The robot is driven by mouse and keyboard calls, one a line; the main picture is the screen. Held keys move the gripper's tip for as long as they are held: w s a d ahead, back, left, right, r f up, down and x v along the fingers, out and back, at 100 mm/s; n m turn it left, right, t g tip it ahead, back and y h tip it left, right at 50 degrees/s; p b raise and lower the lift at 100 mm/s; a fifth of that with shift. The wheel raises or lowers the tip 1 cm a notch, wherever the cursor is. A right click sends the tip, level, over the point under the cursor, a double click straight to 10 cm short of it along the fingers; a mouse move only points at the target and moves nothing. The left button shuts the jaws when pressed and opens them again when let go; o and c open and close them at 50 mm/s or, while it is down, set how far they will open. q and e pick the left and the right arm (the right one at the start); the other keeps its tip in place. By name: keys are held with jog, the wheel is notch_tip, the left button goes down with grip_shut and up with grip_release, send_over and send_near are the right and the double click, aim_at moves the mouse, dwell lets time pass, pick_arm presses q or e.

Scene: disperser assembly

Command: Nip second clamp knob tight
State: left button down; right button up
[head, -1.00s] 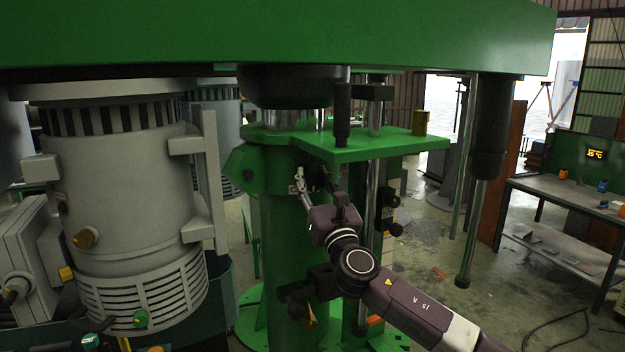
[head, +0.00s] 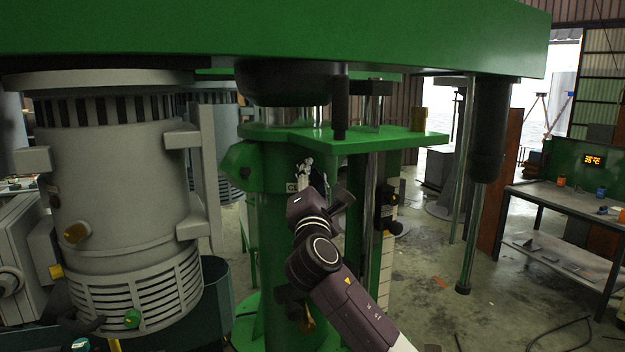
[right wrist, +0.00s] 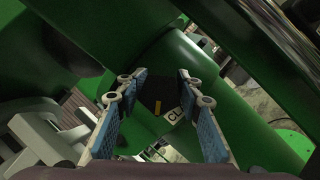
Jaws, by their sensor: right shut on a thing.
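My right gripper (head: 304,168) reaches up to the green column (head: 275,225) below the green plate. In the right wrist view my right gripper (right wrist: 161,76) has its two blue-padded fingers on either side of a dark clamp knob (right wrist: 154,92) with a yellow mark, and is shut on it. A white label (right wrist: 174,115) starting with "CL" sits beside the knob. The label also shows in the head view (head: 291,187); there the knob is largely hidden behind the fingers and wrist. How tight the knob is cannot be seen. My left gripper is not in view.
The green plate (head: 385,141) overhangs the wrist. A thin metal rod (head: 369,220) and a dark fitting (head: 388,215) stand close on the right. A grey motor (head: 120,200) fills the left. A workbench (head: 560,195) stands at far right, with open floor before it.

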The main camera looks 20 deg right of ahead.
jog(key=m+g+h, duration=0.1)
jog(key=m, duration=0.2)
jog(key=shift+m+g, duration=0.3)
jog(key=m+g, duration=0.1)
jog(key=m, duration=0.3)
jog(key=m+g+p, duration=0.1)
jog(key=m, duration=0.1)
jog(key=shift+d+f+m, duration=0.1)
jog(key=shift+f+m, duration=0.05)
jog(key=shift+m, duration=0.15)
jog(key=shift+f+m+g+p, duration=0.15)
jog(key=shift+m+g+p, duration=0.45)
jog(key=shift+m, duration=0.7)
jog(key=shift+f, duration=0.1)
jog(key=o, duration=1.2)
jog(key=shift+s+d, duration=0.1)
